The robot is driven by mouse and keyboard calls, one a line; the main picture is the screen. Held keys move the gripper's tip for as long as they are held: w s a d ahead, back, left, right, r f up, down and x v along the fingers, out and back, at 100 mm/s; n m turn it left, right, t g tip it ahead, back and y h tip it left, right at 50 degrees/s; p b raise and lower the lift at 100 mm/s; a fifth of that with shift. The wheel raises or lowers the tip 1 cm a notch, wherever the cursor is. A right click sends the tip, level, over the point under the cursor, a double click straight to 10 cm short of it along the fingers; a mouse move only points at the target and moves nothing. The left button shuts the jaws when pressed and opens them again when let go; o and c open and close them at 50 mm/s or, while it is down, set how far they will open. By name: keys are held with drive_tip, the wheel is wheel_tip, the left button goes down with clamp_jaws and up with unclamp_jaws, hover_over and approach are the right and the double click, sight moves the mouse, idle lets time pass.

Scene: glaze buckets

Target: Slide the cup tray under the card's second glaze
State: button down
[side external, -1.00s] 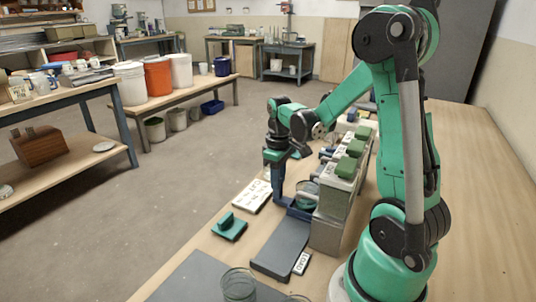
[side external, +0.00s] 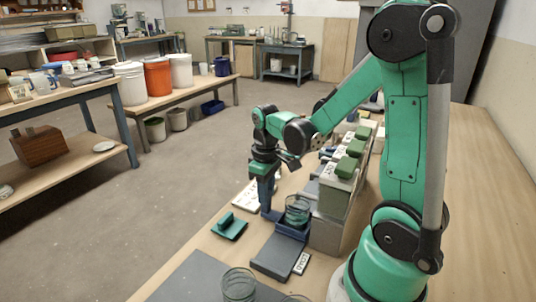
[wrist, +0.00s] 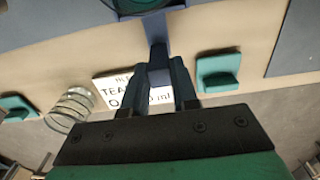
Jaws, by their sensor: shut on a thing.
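The blue cup tray (side external: 291,229) lies low beside the near end of the row of dispensers. A clear cup (side external: 297,209) stands on it. My gripper (side external: 266,206) is shut on the tray's upright blue handle, also seen in the wrist view (wrist: 157,58). The tray body (wrist: 183,16) shows at the top edge there, with part of the teal-looking cup. The white card (wrist: 130,90) lies behind my gripper in the side view (side external: 247,194); its text is partly covered, with "TEA" and "ml" readable in the wrist view.
Green-topped grey dispensers (side external: 346,166) stand in a row along the right. A grey pad (side external: 272,262) with a "LOAD" label (side external: 301,263) lies at the near end. A teal block on a plate (side external: 229,228) sits left; another clear glass (side external: 239,285) stands in front.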

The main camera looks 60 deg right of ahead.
drive_tip(key=c, duration=0.8)
unclamp_jaws()
drive_tip(key=shift+o, duration=0.2)
drive_tip(key=shift+r, duration=3.55)
